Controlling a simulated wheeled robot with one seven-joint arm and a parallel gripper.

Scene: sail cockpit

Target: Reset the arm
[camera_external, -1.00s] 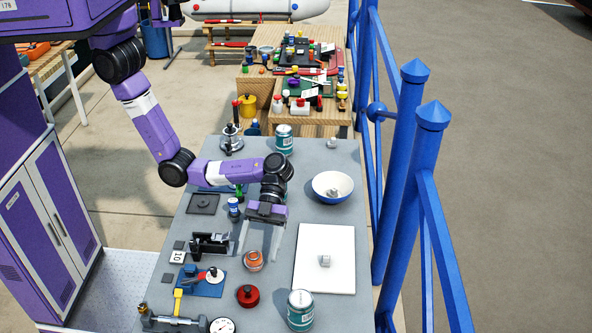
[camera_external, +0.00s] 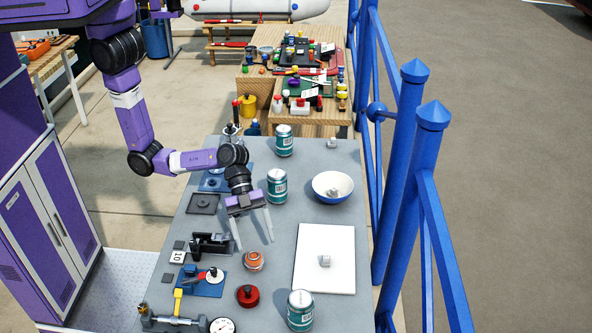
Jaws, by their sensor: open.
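My purple arm reaches over the grey table (camera_external: 325,155) from the left. My gripper (camera_external: 255,241) points down with its two pale fingers spread wide and nothing between them. It hangs over the middle of the table, up and left of an orange-brown round pot (camera_external: 254,261). A teal-and-white can (camera_external: 277,187) stands just right of my gripper. My wrist and forearm hide part of the table's left side.
A blue-rimmed bowl (camera_external: 333,187) and a white board (camera_external: 325,259) are on the right. Other cans stand behind (camera_external: 284,141) and in front (camera_external: 300,310). A red pot (camera_external: 248,296), a dial gauge (camera_external: 222,326) and a black fixture (camera_external: 212,244) are nearby. Blue railing (camera_external: 413,170) borders the right.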

